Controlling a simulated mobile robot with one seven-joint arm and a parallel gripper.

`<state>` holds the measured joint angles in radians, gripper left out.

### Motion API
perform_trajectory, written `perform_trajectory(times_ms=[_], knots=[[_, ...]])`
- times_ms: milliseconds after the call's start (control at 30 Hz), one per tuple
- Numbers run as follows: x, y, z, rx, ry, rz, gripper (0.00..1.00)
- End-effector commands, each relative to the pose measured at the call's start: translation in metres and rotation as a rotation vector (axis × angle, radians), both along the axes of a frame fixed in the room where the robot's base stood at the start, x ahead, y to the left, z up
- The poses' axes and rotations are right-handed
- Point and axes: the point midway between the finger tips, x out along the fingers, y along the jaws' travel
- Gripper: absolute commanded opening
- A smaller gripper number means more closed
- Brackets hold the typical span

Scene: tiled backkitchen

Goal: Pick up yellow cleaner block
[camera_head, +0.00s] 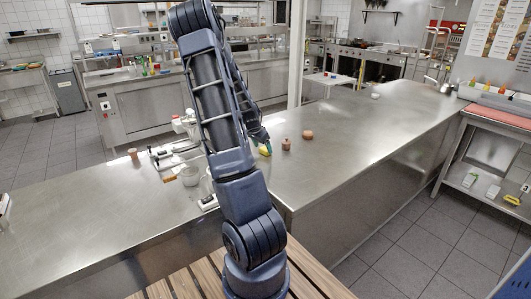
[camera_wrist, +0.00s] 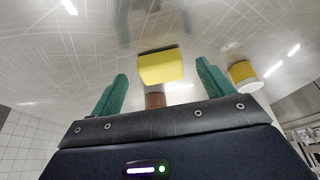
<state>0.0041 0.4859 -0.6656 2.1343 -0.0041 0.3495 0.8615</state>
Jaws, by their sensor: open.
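A yellow block (camera_wrist: 160,68) sits on the steel counter. In the wrist view it lies at the middle, in line with the gap between the green fingertips, with space on both sides. It also shows as a small yellow patch (camera_head: 264,151) in the head view, right of my arm and just below the fingers. My gripper (camera_wrist: 163,70) is open and empty, its two green fingers spread apart. In the head view my gripper (camera_head: 267,144) is low over the counter, partly hidden behind my arm. I cannot tell whether the fingertips are level with the block.
A yellow-and-white round item (camera_wrist: 243,74) stands beyond the right finger. A brown item (camera_wrist: 155,100) is partly hidden by my gripper. A reddish-brown pot (camera_head: 286,144) and another brown item (camera_head: 308,135) stand to the right. The counter's right part (camera_head: 350,120) is largely clear.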

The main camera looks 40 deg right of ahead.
Motion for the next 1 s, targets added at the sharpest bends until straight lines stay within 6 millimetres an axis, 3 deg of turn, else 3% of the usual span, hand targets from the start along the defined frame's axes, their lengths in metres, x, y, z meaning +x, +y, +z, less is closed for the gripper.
perform_trajectory(times_ms=[200,500,767,1000], knots=[[0.001,-0.008,-0.019,0.001,0.0,-0.001,0.8],[0.001,-0.009,-0.022,0.001,-0.001,0.0,0.8],[0.001,-0.009,-0.021,0.001,-0.001,0.0,0.31],[0.001,-0.009,-0.021,0.0,-0.001,0.0,0.3]])
